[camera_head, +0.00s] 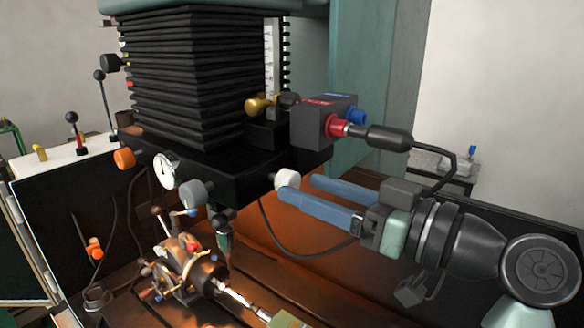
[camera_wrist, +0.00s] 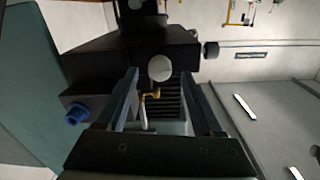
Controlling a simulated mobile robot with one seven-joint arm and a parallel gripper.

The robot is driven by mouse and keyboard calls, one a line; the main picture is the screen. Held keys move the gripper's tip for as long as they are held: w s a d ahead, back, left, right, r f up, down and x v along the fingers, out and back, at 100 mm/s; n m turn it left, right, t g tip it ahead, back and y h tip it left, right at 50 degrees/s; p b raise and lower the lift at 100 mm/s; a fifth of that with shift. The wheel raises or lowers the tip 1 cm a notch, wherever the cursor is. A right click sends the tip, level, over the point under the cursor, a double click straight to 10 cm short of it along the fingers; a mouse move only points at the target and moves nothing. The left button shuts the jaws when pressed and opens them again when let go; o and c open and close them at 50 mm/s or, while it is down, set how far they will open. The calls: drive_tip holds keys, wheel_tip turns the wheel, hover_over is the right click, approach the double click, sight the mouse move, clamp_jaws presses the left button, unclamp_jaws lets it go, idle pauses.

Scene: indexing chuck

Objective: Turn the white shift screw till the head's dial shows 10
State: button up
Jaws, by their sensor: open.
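The white shift screw (camera_head: 287,179) is a round white knob on the side of the black head (camera_head: 240,180). In the wrist view the white screw (camera_wrist: 159,68) shows between my two fingertips, near the middle. My gripper (camera_head: 300,187) has long blue fingers, spread apart, with tips close to the screw. In the wrist view my gripper (camera_wrist: 160,75) is open and nothing is clamped in it. I cannot tell whether the tips reach around the screw or stop just short. The dial (camera_head: 165,171) is a round white gauge on the head's left; its reading is too small to tell.
A grey knob (camera_head: 196,193) and an orange knob (camera_head: 125,158) sit on the same head. A grey box (camera_head: 322,120) with a red and black cable plug is above my gripper. A chuck fixture (camera_head: 190,270) stands on the table below. A black cable hangs under the head.

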sight(295, 184)
drive_tip(key=shift+p+x, duration=0.45)
drive_tip(key=shift+x, duration=1.45)
clamp_jaws()
